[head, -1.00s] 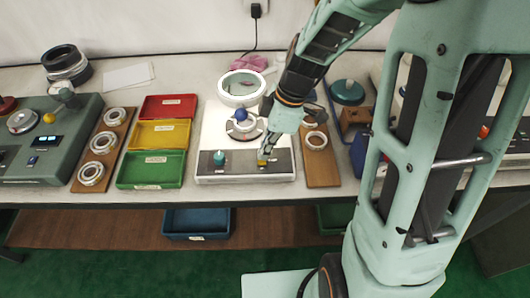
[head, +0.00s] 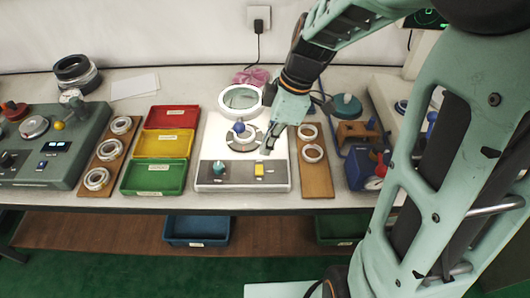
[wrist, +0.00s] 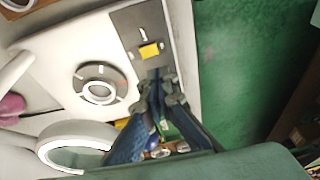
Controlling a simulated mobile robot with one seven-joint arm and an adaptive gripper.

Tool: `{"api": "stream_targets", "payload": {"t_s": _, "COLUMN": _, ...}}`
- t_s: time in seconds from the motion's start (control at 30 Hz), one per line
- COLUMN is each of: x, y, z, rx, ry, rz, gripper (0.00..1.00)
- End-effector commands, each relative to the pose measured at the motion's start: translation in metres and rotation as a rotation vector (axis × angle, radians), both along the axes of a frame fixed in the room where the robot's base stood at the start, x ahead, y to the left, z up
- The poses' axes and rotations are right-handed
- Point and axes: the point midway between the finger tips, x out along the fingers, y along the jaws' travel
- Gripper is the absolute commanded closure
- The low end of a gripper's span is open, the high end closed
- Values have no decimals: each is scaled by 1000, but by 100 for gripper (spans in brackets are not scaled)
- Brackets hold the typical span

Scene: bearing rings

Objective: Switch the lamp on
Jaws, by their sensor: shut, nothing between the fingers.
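The white lamp unit (head: 205,145) stands mid-bench. Its ring-shaped lamp head (head: 224,105) is at the back, and it shows at lower left in the wrist view (wrist: 50,148). I cannot tell whether it is lit. The grey front panel (head: 238,178) bears a teal knob (head: 219,168) on the left and a yellow switch (head: 259,170) on the right. The switch is also clear in the wrist view (wrist: 150,50). My gripper (head: 266,151) is shut and empty, just behind and above the switch, apparently apart from it.
A round plate with a bearing ring (head: 242,138) and blue knob lies behind the panel. Red, yellow and green trays (head: 155,177) stand left. A wooden board (head: 316,182) with two rings lies close on the right, with a blue device (head: 362,168) beyond.

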Motion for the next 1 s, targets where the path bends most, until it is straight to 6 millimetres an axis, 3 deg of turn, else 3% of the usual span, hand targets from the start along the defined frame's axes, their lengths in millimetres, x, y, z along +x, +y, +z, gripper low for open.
{"api": "stream_targets", "payload": {"t_s": 0.1, "x": -4, "y": -7, "z": 23, "rx": 0, "ry": -4, "rz": -3, "gripper": 100}}
{"api": "stream_targets", "payload": {"t_s": 0.33, "x": -9, "y": -14, "z": 46, "rx": 0, "ry": 0, "rz": -2, "gripper": 100}}
{"api": "stream_targets", "payload": {"t_s": 1.0, "x": -5, "y": -15, "z": 45, "rx": -16, "ry": -5, "rz": -51, "gripper": 100}}
